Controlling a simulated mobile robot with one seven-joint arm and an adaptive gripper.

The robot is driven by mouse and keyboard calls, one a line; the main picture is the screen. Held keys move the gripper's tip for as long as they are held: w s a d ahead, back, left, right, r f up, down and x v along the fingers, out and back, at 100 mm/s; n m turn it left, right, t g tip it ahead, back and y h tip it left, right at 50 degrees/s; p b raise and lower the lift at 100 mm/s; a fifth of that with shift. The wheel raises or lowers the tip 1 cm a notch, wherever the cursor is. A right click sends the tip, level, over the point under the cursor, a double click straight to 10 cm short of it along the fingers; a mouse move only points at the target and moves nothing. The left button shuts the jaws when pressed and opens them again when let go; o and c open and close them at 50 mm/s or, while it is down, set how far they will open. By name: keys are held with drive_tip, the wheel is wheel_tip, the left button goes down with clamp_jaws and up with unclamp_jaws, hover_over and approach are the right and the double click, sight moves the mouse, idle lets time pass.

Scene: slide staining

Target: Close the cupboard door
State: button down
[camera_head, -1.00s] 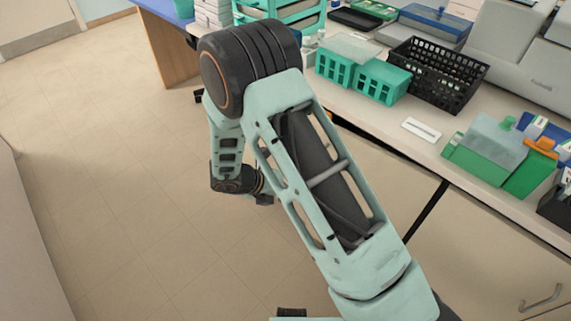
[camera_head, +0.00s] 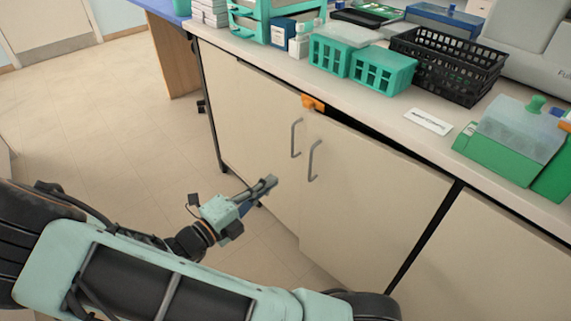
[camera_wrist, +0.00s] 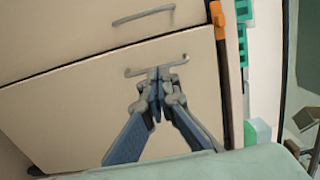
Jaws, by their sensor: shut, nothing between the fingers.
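The cupboard under the bench has two beige doors with grey bar handles. The right door (camera_head: 375,195) stands slightly ajar; its handle-side edge sits forward of the left door (camera_head: 250,115), and a dark gap shows along its top. Its handle (camera_head: 314,160) is near that edge. My gripper (camera_head: 270,183) is shut and empty, in front of the doors at the lower left of the handles. In the wrist view my gripper (camera_wrist: 159,76) overlaps the right door's handle (camera_wrist: 135,71); contact cannot be told. An orange piece (camera_head: 313,102) sits at the top where the doors meet.
The bench top (camera_head: 400,118) overhangs the doors. It carries green racks (camera_head: 383,70), a black basket (camera_head: 445,65) and a green box with a clear lid (camera_head: 505,140). Another cupboard front (camera_head: 505,260) is at the right. The tiled floor (camera_head: 100,110) at the left is clear.

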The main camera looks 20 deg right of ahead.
drive_tip(key=b+x, duration=0.3)
drive_tip(key=x, duration=1.1)
